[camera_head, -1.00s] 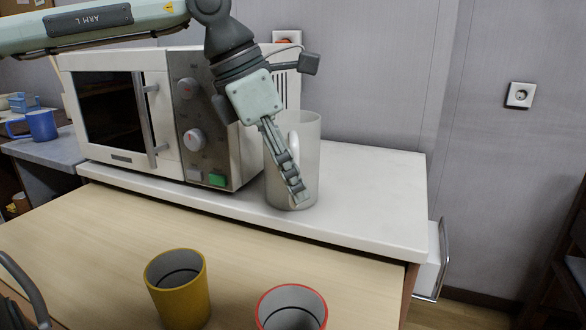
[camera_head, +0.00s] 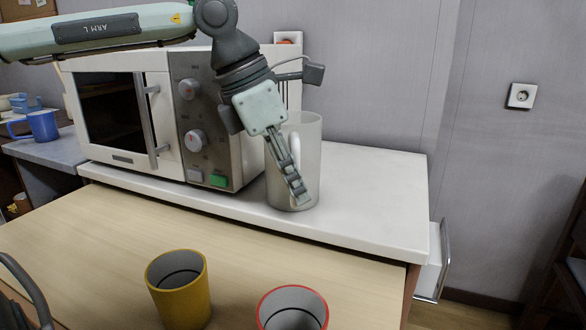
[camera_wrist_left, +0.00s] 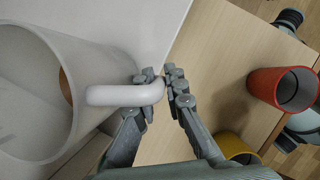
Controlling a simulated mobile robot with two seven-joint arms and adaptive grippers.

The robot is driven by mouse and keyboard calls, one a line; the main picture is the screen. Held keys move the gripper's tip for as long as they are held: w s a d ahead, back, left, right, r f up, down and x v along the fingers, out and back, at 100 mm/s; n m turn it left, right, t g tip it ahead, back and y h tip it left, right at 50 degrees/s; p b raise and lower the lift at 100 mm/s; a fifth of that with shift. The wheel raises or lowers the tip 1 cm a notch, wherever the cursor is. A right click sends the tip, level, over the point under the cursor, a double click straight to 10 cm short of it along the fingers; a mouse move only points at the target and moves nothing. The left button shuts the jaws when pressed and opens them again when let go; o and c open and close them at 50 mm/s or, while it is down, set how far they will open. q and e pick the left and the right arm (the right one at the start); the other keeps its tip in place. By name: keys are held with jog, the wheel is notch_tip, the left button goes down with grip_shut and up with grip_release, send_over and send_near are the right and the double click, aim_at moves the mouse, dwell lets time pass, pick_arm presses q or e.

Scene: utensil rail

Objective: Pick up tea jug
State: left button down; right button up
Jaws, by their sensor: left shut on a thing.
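The tea jug (camera_head: 311,160) is a tall, pale, translucent vessel standing upright on the white counter to the right of the microwave. Its white curved handle faces my arm. In the left wrist view the jug (camera_wrist_left: 95,75) fills the left side, and its handle (camera_wrist_left: 110,95) reaches between my fingers. My left gripper (camera_head: 297,192) is in front of the jug, pointing down. In the left wrist view the left gripper's fingertips (camera_wrist_left: 166,82) are shut on the handle from both sides. My right gripper does not show.
A white microwave (camera_head: 215,125) stands close on the left of the jug. A yellow cup (camera_head: 180,295) and a red-rimmed cup (camera_head: 292,310) stand on the lower wooden table (camera_head: 100,240) in front. The white counter (camera_head: 375,190) is clear to the right.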

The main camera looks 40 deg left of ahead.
pick_arm(q)
jog(key=shift+r, duration=0.15)
jog(key=shift+r, duration=0.2)
notch_tip(320, 180, up, 27)
jog(key=p, duration=0.3)
jog(key=shift+r+p, duration=0.2)
jog(key=shift+p, duration=0.1)
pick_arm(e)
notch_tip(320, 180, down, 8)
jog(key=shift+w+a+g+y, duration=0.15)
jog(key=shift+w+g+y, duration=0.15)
